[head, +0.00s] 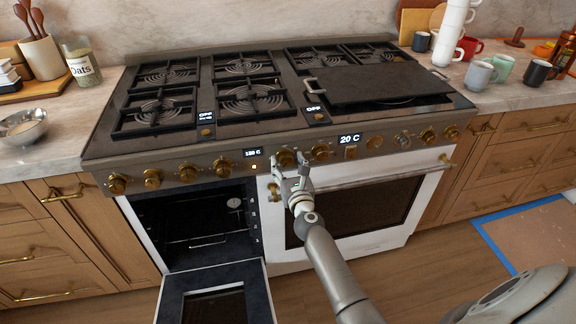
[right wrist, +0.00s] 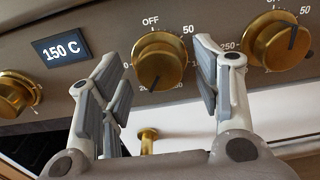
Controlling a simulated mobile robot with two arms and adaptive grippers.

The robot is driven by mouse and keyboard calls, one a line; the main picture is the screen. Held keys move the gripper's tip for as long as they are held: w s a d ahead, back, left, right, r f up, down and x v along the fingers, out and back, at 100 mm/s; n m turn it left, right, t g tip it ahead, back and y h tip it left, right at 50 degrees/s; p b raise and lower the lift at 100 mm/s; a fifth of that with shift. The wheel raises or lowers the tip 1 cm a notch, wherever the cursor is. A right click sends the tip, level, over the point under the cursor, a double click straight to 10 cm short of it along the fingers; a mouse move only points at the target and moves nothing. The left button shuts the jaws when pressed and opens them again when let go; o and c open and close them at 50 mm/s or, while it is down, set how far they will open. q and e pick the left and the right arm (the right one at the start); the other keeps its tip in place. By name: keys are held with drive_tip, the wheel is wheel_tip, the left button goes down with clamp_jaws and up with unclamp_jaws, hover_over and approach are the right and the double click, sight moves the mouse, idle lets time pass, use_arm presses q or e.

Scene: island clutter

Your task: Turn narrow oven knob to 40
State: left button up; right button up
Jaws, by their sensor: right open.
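The stove's front panel carries a row of brass knobs. The narrow oven (head: 191,284) is on the left with its door hanging open. Its display (head: 253,153) reads 150 C, and this display also shows in the right wrist view (right wrist: 61,50). A brass knob (right wrist: 158,56) right of the display has a scale with OFF at the top and 50 to its upper right; its dark mark points down. My right gripper (head: 297,178) is open just in front of the panel, its fingers on either side of this knob. Contact cannot be told. My left gripper is not in view.
The wide oven's display (head: 349,139) reads 20 C; its white door (head: 380,232) is shut. Another knob (right wrist: 280,42) sits close to the right finger. A griddle (head: 375,84) covers the right burners. Mugs (head: 479,76) stand on the right counter.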

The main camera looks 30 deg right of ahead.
drive_tip(key=shift+c, duration=0.5)
drive_tip(key=c, duration=0.9)
